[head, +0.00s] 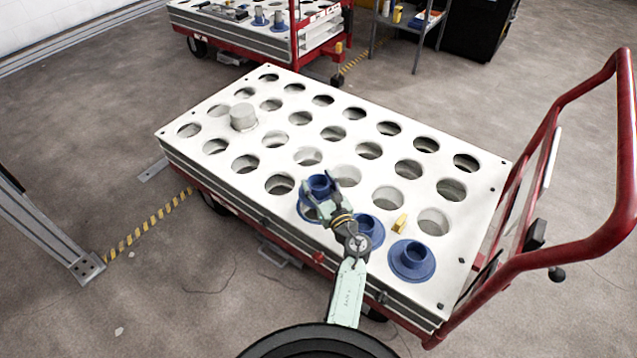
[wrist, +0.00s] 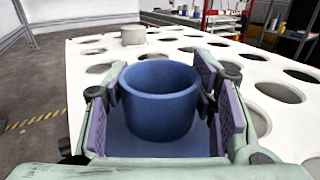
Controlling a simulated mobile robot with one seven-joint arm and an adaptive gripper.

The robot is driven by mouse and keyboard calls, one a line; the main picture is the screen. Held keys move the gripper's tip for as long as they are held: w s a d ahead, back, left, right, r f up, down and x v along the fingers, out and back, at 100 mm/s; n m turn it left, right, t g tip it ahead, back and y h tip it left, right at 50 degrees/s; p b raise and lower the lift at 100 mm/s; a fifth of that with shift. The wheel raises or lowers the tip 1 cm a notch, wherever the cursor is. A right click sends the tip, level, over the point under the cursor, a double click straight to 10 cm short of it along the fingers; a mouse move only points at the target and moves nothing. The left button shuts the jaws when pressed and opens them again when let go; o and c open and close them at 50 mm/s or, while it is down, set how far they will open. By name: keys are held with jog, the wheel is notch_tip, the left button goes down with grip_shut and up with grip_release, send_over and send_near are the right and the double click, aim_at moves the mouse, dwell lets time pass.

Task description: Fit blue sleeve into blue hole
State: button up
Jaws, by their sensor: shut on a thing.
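My gripper (head: 329,190) is shut on a blue sleeve (head: 318,184), a short open tube held upright over the near edge of the white top. In the wrist view the sleeve (wrist: 160,95) sits between purple pads on both sides. A flat blue surface (wrist: 145,147) shows below the tube; the head view shows blue around and under the fingers (head: 303,211). I cannot tell whether this is the sleeve's flange or a blue rim around a hole. Whether the sleeve's lower end is inside a hole is hidden.
The white cart top (head: 225,168) has rows of open holes. A blue flanged piece (head: 412,259) stands to the right; another (head: 372,228) is partly behind my wrist. A small yellow piece (head: 400,223) and a grey cylinder (head: 243,116) stand on top. A red handle (head: 605,215) rises at right.

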aim_at(319, 195)
jog(key=shift+f+b, duration=1.25)
jog(key=shift+f, duration=0.4)
jog(key=shift+f+b, duration=0.9)
jog(key=shift+b, duration=0.05)
dwell(0.3)
